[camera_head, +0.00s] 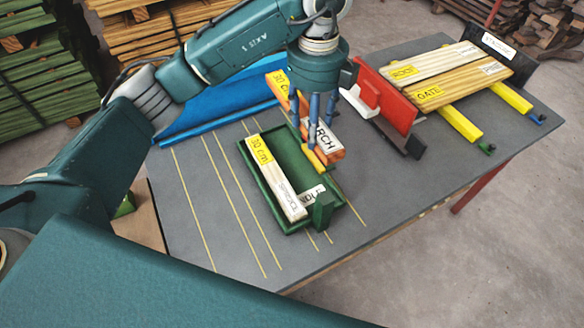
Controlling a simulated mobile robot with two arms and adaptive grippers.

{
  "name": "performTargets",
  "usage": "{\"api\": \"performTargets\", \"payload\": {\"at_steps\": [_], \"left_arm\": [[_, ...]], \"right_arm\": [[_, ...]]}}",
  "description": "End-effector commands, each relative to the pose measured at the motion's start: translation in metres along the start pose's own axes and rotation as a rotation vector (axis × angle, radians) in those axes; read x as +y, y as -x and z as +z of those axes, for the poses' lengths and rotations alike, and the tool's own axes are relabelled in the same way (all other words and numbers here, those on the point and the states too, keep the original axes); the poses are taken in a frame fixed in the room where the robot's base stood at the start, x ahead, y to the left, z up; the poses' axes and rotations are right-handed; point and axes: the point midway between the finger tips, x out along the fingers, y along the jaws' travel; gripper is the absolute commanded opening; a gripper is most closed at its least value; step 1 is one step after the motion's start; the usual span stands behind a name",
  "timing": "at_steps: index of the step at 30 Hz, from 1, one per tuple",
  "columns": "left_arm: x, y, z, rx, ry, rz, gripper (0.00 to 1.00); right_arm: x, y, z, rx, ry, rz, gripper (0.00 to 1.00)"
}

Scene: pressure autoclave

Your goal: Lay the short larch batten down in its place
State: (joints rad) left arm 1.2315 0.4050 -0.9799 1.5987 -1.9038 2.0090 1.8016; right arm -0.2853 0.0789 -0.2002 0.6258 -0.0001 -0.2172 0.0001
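My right gripper is not in view.
A green block (322,212) stands at the tray's near end. A blue sheet (215,110) lies behind left. The grey tabletop (430,185) is clear at right front.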

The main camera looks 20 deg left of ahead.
Motion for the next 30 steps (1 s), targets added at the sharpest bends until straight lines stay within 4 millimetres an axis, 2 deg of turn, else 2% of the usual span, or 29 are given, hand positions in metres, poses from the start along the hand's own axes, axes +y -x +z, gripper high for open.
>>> {"api": "performTargets", "payload": {"at_steps": [5, 9, 15, 18, 25, 30], "left_arm": [[0.001, -0.034, -0.003, 0.008, 0.021, 0.006, 0.17], [0.002, -0.068, -0.002, 0.005, 0.02, 0.007, 0.17], [0.002, -0.12, -0.001, 0.004, 0.02, 0.006, 0.17], [0.001, -0.139, -0.001, 0.002, 0.019, 0.004, 0.17], [0.001, -0.162, -0.001, 0.002, 0.018, 0.003, 0.17], [0.0, -0.187, -0.002, 0.002, 0.017, 0.003, 0.17]], "right_arm": [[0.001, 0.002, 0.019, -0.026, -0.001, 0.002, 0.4], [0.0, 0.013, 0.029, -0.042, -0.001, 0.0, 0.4], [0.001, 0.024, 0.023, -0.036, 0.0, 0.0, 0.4], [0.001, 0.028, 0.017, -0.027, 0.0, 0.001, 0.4], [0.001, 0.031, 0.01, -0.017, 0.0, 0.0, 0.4], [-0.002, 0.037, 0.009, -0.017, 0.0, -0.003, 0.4]]}}
